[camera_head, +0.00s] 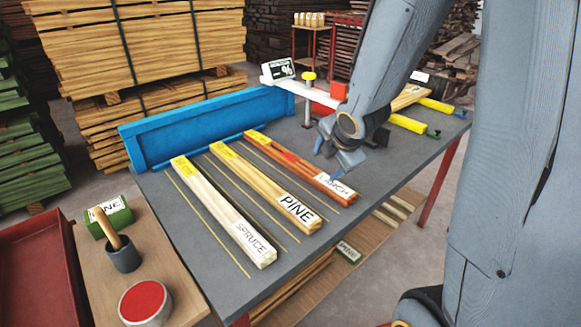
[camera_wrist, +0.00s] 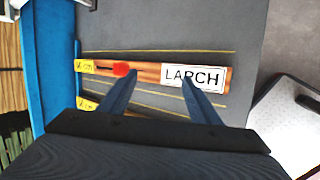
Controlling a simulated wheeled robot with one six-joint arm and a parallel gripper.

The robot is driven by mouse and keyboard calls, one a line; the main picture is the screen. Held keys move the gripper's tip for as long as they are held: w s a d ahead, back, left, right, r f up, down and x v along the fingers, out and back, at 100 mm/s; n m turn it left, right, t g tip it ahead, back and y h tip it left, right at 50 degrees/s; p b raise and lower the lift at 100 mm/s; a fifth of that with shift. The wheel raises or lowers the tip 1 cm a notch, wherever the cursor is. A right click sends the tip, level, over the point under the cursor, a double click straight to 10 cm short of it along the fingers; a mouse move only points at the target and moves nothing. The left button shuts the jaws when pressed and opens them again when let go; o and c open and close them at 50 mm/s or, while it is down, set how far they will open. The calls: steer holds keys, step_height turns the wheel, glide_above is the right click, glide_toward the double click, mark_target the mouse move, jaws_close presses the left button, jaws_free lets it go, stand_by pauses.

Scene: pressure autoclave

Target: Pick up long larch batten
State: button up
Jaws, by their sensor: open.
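The long larch batten (camera_head: 292,163) is reddish-brown and lies flat on the grey table, with a yellow end and a white LARCH label. In the wrist view the batten (camera_wrist: 150,72) runs across the picture, with a red patch left of the label. My gripper (camera_head: 338,160) is open and empty above the label half of the batten. In the wrist view the gripper (camera_wrist: 160,74) has its fingertips spread along the batten's length, not on either side of it.
The pine batten (camera_head: 265,188) and spruce batten (camera_head: 222,210) lie parallel to the left, with thin strips between them. A blue fence (camera_head: 200,127) stands along the table's back edge. A clamp-like post with a yellow knob (camera_head: 308,95) and more yellow-ended pieces (camera_head: 408,124) are beyond my gripper.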

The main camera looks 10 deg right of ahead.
mark_target(292, 159)
steer(key=w+n, duration=0.1)
steer(key=n, duration=0.1)
steer(key=w+n+t+b, duration=0.1)
steer(key=n, duration=0.1)
steer(key=w+f+n+y, duration=0.1)
steer(key=w+n, duration=0.1)
steer(key=shift+a, duration=0.15)
steer(key=w+n, duration=0.1)
steer(key=n, duration=0.2)
steer(key=w+a+n+y+b, duration=0.1)
steer(key=n, duration=0.2)
steer(key=w+f+n+t+y+b, duration=0.1)
steer(key=n, duration=0.2)
steer(key=shift+w+a, duration=0.1)
steer(key=shift+a, duration=0.15)
steer(key=n, duration=0.1)
steer(key=n+y, duration=0.1)
steer(key=n, duration=0.1)
steer(key=a+n+b, duration=0.1)
steer(key=shift+w+f+t+y, duration=0.25)
steer(key=shift+w+t+y, duration=0.05)
steer(key=shift+w+y, duration=0.1)
steer(key=shift+w+a+f+n, duration=0.3)
steer(key=shift+w+n, duration=0.05)
steer(key=shift+n, duration=0.05)
steer(key=shift+p+x, duration=0.5)
steer(key=shift+x, duration=2.9)
steer(key=shift+w+d+r, duration=0.1)
steer(key=c, duration=1.4)
